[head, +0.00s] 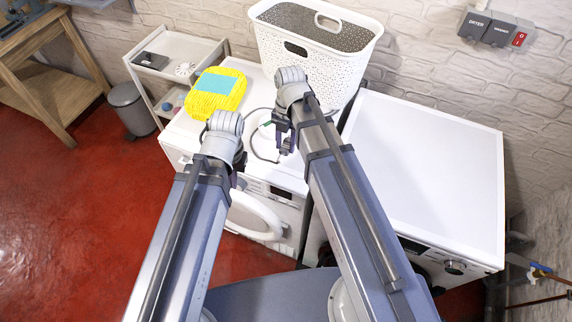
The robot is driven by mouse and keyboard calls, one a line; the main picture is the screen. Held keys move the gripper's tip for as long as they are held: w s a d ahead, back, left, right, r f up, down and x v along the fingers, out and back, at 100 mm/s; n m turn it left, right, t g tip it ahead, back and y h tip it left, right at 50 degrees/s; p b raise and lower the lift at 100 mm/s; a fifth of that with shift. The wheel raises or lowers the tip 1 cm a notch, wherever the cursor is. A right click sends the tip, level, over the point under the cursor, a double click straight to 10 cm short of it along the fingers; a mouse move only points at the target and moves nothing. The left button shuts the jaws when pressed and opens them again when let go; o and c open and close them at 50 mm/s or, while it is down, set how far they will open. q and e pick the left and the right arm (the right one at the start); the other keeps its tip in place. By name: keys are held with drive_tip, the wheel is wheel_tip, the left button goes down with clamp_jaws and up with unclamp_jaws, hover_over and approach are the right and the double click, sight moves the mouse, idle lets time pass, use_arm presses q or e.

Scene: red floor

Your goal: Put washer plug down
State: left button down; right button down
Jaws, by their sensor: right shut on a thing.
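My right gripper (284,143) is over the top of the left white machine (183,135), near its front right part. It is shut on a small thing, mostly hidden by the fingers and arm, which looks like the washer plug. A thin grey cable (251,142) loops on the machine top and runs to this gripper. My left gripper (238,172) is at the front edge of the same machine, mostly hidden behind its own wrist, so its opening does not show.
A yellow pack (214,94) and a white laundry basket (270,45) stand on the left machine. The right white machine's top (425,165) is clear. Wall sockets (487,28) marked DRYER and WASHER are at the upper right. A grey bin (130,108) stands left.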

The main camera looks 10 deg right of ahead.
wheel_tip(320, 180, down, 6)
drive_tip(key=b, duration=0.4)
drive_tip(key=shift+r+b, duration=0.2)
drive_tip(key=shift+b, duration=0.15)
wheel_tip(320, 180, down, 4)
drive_tip(key=b, duration=0.3)
drive_tip(key=shift+r+b, duration=0.15)
drive_tip(key=shift+b, duration=0.2)
drive_tip(key=c, duration=0.5)
unclamp_jaws()
